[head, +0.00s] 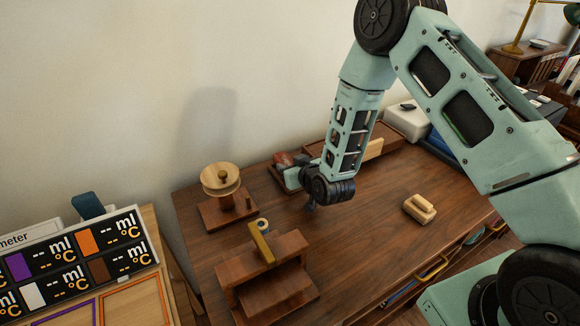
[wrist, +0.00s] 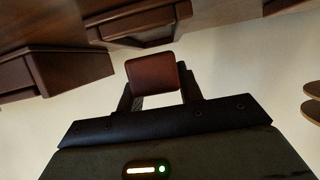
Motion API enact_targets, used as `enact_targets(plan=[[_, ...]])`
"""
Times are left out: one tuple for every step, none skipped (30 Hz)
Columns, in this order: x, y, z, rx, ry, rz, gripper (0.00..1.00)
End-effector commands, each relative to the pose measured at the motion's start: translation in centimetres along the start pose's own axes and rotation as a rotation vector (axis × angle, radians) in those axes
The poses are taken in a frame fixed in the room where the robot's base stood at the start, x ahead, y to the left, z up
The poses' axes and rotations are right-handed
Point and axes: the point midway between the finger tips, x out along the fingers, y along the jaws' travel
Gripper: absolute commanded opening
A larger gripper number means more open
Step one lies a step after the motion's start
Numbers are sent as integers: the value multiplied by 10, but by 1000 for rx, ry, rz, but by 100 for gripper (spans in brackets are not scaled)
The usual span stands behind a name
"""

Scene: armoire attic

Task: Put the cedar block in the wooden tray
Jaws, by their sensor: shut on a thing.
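The cedar block looks like a reddish-brown block (wrist: 153,76) with rounded corners in the wrist view. My gripper (wrist: 157,91) is shut on it, with one dark finger on each side. The block shows against the pale wall, apart from the furniture. In the head view, my wrist hangs over the back of the desk and partly hides the gripper. A reddish shape (head: 283,159) shows just left of it, too small to identify surely. A long brown wooden box (head: 395,138) lies behind my arm; I cannot tell whether it is the wooden tray.
The desk (head: 360,220) has free room at its middle and right. A spool on a stand (head: 220,180), a brown wooden stand (head: 265,265) and a pale wooden block (head: 419,208) stand on it. The wall is close behind.

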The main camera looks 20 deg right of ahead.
Motion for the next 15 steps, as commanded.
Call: enact_targets(plan=[[1,0,3,0,1,0,13],[2,0,4,0,1,0,13],[2,0,4,0,2,0,13],[2,0,4,0,2,0,13],[2,0,4,0,3,0,13],[2,0,4,0,2,0,13],[2,0,4,0,2,0,13],[2,0,4,0,2,0,13],[2,0,4,0,2,0,13],[2,0,5,0,2,0,13],[3,0,6,0,2,0,13],[3,0,7,0,2,0,13],[4,0,8,0,2,0,13],[4,0,9,0,2,0,13],[4,0,10,0,2,-1,13]])
